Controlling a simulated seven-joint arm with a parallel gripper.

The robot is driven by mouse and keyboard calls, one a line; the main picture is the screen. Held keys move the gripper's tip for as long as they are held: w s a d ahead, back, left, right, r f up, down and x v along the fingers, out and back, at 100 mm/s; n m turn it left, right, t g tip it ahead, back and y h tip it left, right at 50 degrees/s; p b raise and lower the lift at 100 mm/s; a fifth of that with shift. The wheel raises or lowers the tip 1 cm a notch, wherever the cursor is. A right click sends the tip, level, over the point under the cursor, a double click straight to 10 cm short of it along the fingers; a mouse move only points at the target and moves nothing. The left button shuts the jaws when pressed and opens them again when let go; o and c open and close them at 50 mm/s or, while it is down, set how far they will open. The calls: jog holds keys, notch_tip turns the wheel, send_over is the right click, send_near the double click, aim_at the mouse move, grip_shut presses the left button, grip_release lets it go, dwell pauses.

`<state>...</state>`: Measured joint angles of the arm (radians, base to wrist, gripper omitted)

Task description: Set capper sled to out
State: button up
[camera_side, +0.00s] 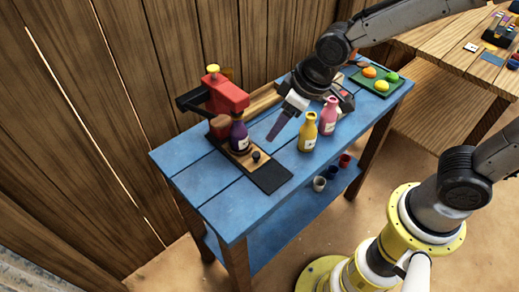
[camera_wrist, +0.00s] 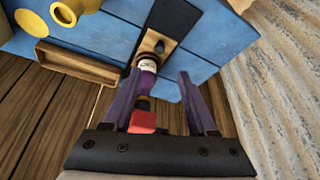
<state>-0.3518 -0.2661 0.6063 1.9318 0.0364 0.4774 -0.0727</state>
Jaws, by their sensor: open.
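The capper (camera_side: 226,96) is a red head on a dark frame at the left of the blue table. Its sled (camera_side: 243,160) is a wooden plate with a small black knob (camera_side: 256,156), on a black track (camera_side: 272,179). A purple bottle (camera_side: 238,136) stands on the sled by the red head; bare track shows at the front. My gripper (camera_side: 273,137), with purple fingers, is above the table, right of the bottle and apart from the knob. In the wrist view the fingers (camera_wrist: 159,75) are spread and empty, with the knob (camera_wrist: 159,47) beyond their tips.
A yellow bottle (camera_side: 308,131) and a pink bottle (camera_side: 329,117) stand right of the track. A green tray (camera_side: 366,84) with coloured lumps lies at the far right. Small cups (camera_side: 332,172) sit on the lower shelf. The table's front left is clear.

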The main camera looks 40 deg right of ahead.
aim_at(257, 154)
jog(key=x, duration=1.2)
jog(key=shift+w+f, duration=0.15)
grip_shut()
dwell(1.0)
